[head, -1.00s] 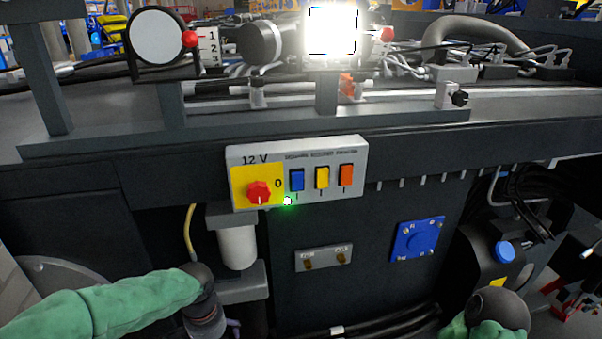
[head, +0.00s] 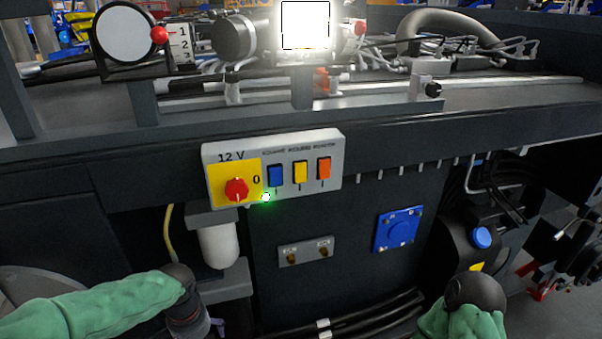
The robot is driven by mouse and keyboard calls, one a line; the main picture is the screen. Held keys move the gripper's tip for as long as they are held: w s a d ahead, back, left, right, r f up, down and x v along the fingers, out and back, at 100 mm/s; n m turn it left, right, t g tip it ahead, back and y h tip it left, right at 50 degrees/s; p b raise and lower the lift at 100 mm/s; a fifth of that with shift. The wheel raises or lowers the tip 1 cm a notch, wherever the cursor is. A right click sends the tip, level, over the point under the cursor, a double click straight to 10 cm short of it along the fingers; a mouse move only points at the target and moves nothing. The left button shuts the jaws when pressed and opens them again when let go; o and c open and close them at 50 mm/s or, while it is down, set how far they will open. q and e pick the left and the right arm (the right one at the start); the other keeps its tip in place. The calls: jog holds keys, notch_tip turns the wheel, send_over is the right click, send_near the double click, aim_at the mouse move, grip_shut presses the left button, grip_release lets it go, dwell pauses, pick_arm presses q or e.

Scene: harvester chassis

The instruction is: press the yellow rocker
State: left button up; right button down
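The yellow rocker (head: 300,172) is the middle one of three on the light grey 12 V switch panel (head: 333,151) on the chassis front. The blue rocker (head: 275,175) is left of it and the orange rocker (head: 323,168) right of it. A red rotary knob (head: 236,190) sits on the panel's yellow field, and a green light (head: 266,197) glows at the lower edge. My green-sleeved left arm comes in at lower left and my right arm at lower right. Both are below the panel and apart from it. Neither gripper's fingers can be seen.
A blue square plate (head: 398,230) and a small grey plate with two brass fittings (head: 306,251) are below the panel. A white cylinder (head: 218,245) stands under its left end. A bright lamp (head: 305,25) and a round white gauge (head: 125,33) are above. The space before the panel is clear.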

pick_arm(q)
jog(key=shift+c, duration=0.2)
jog(key=c, duration=0.5)
jog(key=shift+d+r+m, duration=0.2)
jog(key=shift+r+m, duration=0.05)
jog(key=shift+m, duration=0.05)
jog(key=c, duration=0.5)
jog(key=r+m, duration=0.1)
jog(key=d+r+m+y+p, duration=0.1)
jog(key=shift+w+d+m, duration=0.15)
jog(key=shift+d+m, duration=0.15)
jog(key=shift+m, duration=0.1)
grip_shut()
jog(key=d+r+m+t+y+p, duration=0.1)
jog(key=d+r+m+t+p, duration=0.2)
jog(key=d+r+m+t, duration=0.2)
jog(key=d+r+m+t+y+p, duration=0.1)
jog(key=d+r+m+t+p, duration=0.3)
jog(key=d+r+m, duration=0.7)
jog(key=d+r+m+t+y+p, duration=0.1)
jog(key=d+r+m+t+p, duration=0.2)
jog(key=r, duration=1.5)
jog(key=d+m+t, duration=0.3)
jog(key=d+m, duration=0.2)
jog(key=d, duration=0.2)
jog(key=shift+r+m+t+y, duration=0.35)
jog(key=shift+m+t+y, duration=0.05)
jog(key=shift+a+p, duration=0.1)
jog(key=shift+p, duration=0.2)
